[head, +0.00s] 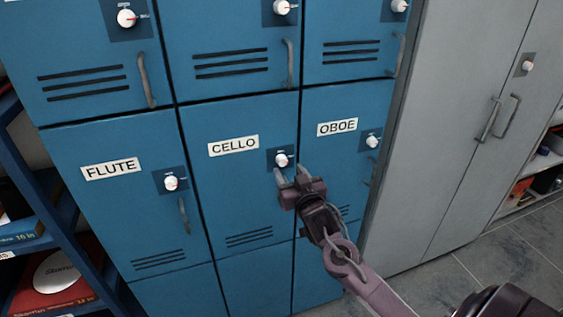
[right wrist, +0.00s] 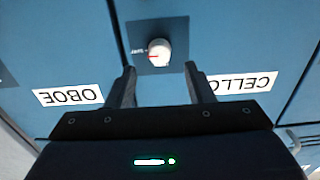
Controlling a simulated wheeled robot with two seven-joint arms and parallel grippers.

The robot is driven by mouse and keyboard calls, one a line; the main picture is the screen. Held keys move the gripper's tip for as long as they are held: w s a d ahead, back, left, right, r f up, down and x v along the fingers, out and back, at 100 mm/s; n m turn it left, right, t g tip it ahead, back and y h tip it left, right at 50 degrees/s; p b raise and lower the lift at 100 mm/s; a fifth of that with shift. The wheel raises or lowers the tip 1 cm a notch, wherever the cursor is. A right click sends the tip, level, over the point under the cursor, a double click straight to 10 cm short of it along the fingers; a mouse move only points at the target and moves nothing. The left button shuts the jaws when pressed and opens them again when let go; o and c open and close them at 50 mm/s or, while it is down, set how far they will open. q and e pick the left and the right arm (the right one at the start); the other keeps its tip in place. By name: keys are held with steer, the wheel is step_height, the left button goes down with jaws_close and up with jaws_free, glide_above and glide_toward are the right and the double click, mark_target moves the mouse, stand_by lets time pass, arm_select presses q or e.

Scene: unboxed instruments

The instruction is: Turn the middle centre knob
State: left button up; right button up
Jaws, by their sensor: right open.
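The middle centre knob (head: 281,160) is a small white round knob on a dark plate, on the blue CELLO locker door (head: 203,184). In the right wrist view the knob (right wrist: 159,52) shows a red mark on its left side. My right gripper (head: 291,176) is just below the knob in the head view. Its two fingers (right wrist: 158,72) are open and apart, with the knob beyond and between their tips in the right wrist view. Nothing is between the fingers. I cannot tell whether a finger touches the knob. My left gripper is not in view.
The FLUTE locker (head: 110,169) with its own knob (head: 171,183) is left, and the OBOE locker (head: 337,127) with its knob (head: 372,141) is right. A grey cabinet (head: 420,150) stands further right. Blue shelves (head: 75,240) are at the left edge.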

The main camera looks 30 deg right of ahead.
mark_target(283, 162)
steer(key=x, duration=0.4)
steer(key=shift+w+p, duration=0.1)
steer(key=shift+p, duration=0.25)
steer(key=c, duration=1)
